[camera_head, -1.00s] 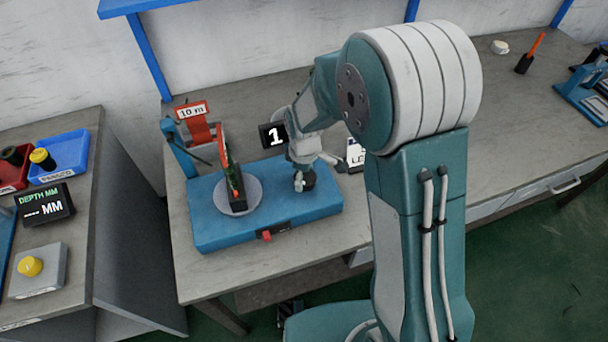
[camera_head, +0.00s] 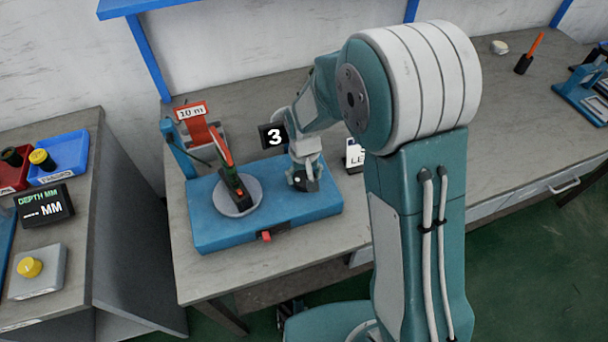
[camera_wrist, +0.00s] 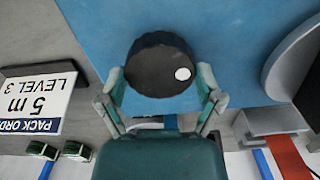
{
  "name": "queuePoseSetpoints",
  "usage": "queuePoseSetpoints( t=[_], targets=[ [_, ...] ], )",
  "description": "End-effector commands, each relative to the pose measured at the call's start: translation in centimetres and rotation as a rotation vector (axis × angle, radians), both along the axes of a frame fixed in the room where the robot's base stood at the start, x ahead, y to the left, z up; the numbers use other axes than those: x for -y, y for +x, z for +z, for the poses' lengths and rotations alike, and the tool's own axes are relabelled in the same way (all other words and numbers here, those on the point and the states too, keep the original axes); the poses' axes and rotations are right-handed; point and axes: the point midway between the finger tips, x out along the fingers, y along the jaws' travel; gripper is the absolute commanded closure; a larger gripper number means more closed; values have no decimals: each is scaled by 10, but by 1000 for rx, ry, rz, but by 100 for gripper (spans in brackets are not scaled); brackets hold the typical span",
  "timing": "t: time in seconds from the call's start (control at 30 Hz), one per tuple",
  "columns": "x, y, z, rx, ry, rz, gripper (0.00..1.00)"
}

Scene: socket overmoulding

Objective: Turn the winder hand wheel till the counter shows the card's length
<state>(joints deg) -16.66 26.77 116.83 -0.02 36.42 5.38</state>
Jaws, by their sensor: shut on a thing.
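The winder's blue base (camera_head: 215,228) stands on the bench, with a grey round plate and reel (camera_head: 237,187) on its left part. The black hand wheel (camera_wrist: 158,65), with a white spot on its right side, sits between my gripper's fingers (camera_wrist: 162,88) in the wrist view. My gripper (camera_head: 304,180) is shut on the wheel and mostly covers it in the head view. The counter (camera_head: 273,136) reads 3. The order card (camera_wrist: 38,100) appears upside down in the wrist view and reads "PACK ORD…", 5 m, LEVEL 3. It is partly hidden behind my arm in the head view (camera_head: 355,153).
A red part (camera_head: 202,132) with a "10 m" label (camera_head: 191,112) stands at the winder's back left. A red tab (camera_head: 266,236) is on the base's front. A left bench holds a depth display (camera_head: 44,207), a yellow button (camera_head: 30,267) and a blue bin (camera_head: 60,157).

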Motion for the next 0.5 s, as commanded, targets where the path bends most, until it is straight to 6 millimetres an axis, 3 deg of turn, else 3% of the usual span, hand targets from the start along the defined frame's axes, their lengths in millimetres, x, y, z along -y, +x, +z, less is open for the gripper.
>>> queuePoseSetpoints(
  t=[0.5],
  targets=[
    [0, 1, 0, 4, 2, -489, 63]
  ],
)
